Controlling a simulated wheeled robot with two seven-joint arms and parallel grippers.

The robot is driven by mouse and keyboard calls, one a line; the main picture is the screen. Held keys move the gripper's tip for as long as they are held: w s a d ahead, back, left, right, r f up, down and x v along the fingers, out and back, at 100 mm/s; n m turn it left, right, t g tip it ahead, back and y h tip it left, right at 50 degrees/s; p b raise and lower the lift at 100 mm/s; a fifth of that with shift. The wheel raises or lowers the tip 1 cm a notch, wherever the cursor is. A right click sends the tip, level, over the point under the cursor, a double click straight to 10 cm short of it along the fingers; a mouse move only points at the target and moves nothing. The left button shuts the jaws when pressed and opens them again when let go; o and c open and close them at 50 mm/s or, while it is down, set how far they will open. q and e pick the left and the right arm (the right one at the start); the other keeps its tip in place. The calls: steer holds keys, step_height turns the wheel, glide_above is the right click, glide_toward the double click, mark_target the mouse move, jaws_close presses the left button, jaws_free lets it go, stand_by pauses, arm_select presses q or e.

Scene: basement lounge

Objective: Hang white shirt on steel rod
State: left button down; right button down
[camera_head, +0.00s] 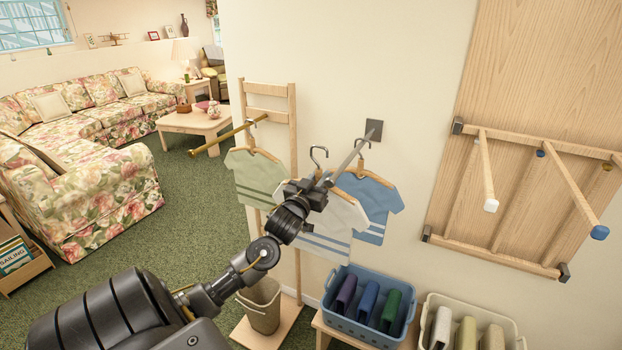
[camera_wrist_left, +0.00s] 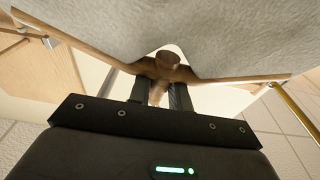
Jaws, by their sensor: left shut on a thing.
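The white shirt (camera_head: 343,216), with blue stripes near its hem, hangs upright on a wooden hanger below my left gripper (camera_head: 314,190). The gripper is shut on the hanger's neck, which shows between the fingers in the left wrist view (camera_wrist_left: 160,92). The hanger's metal hook (camera_head: 318,154) stands up above the gripper, left of the steel rod (camera_head: 352,156). The hook appears apart from the rod. The rod juts from a wall plate, and its near end is close to my gripper. A blue shirt (camera_head: 372,199) hangs from the rod. My right gripper is out of view.
A green shirt (camera_head: 256,173) hangs from a brass rod (camera_head: 229,136) on a wooden stand at left. A blue basket (camera_head: 367,325) and a cream basket (camera_head: 471,301) stand below. Wooden pegs (camera_head: 570,192) jut from a panel at right.

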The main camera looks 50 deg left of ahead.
mark_target(341, 200)
arm_select(q)
steer(key=shift+w+d+b, duration=0.2)
steer(key=shift+w+d, duration=0.2)
steer(key=shift+d, duration=0.75)
steer(key=shift+w+d+b, duration=0.15)
steer(key=shift+w+d, duration=0.2)
steer(key=shift+d, duration=0.8)
steer(key=shift+w+d+b, duration=0.2)
steer(key=shift+w+d, duration=0.2)
steer(key=shift+d, duration=0.75)
steer(key=shift+a+f+b, duration=0.1)
steer(key=shift+f+b, duration=0.65)
steer(key=shift+f, duration=0.55)
steer(key=c, duration=1.2)
jaws_free()
steer(key=shift+s+f, duration=0.1)
